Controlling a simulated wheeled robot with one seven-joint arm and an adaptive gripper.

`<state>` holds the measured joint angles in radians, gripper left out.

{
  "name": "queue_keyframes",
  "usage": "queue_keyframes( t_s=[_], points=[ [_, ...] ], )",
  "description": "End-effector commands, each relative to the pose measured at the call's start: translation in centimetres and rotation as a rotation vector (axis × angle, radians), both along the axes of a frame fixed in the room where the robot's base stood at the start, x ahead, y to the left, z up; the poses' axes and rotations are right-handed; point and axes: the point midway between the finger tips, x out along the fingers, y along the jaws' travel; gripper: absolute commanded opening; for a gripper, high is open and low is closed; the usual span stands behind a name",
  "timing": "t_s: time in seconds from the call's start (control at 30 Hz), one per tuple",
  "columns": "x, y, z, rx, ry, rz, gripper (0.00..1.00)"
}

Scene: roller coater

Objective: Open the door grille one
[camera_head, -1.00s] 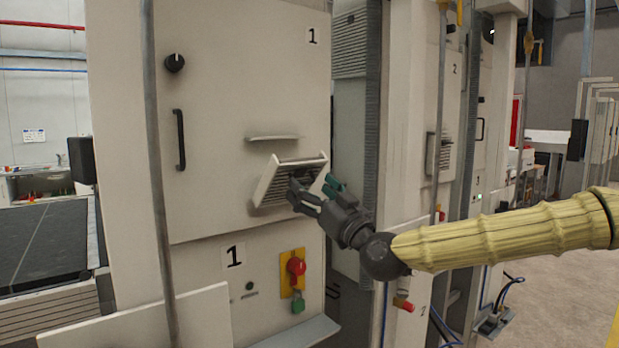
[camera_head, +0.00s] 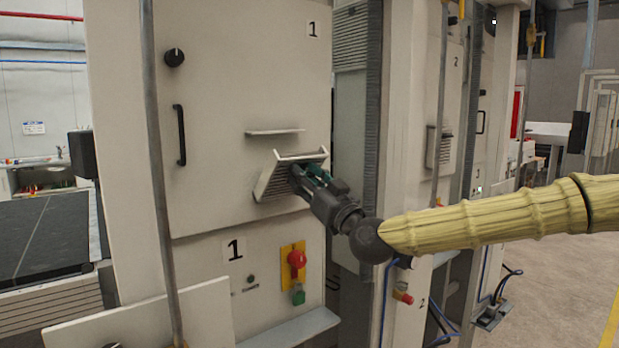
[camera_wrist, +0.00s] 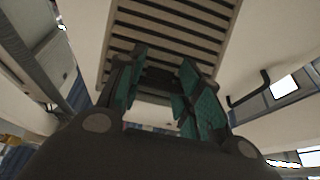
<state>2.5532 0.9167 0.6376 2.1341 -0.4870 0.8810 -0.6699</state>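The door grille one (camera_head: 286,181) is a slatted panel with a pale frame on the cabinet door marked 1. It is tilted out from the door face, below a thin ledge. In the wrist view the slats (camera_wrist: 170,35) fill the top middle, past my fingertips. My gripper (camera_head: 306,176) is at the right part of the grille, in front of its slats. In the wrist view my gripper (camera_wrist: 160,88) has its teal-padded fingers apart, with a gap between them. Whether a fingertip touches the grille cannot be told.
The thin ledge (camera_head: 275,132) juts out just above the grille. A black door handle (camera_head: 180,135) and knob (camera_head: 175,58) are to the left. A red button (camera_head: 297,259) on a yellow plate is below. A grey vertical pole (camera_head: 157,170) stands in front of the cabinet.

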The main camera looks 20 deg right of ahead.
Motion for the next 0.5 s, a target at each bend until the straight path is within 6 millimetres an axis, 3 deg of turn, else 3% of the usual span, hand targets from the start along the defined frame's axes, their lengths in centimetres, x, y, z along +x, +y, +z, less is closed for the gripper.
queue_keyframes(
  t_s=[0.03, 0.1, 0.5],
  points=[
    [0.01, -0.02, -0.01, 0.000, 0.000, 0.000, 0.14],
    [0.01, -0.02, -0.01, 0.000, 0.000, 0.000, 0.01],
    [0.11, 0.07, -0.04, -0.001, 0.000, 0.001, 0.00]
  ],
)
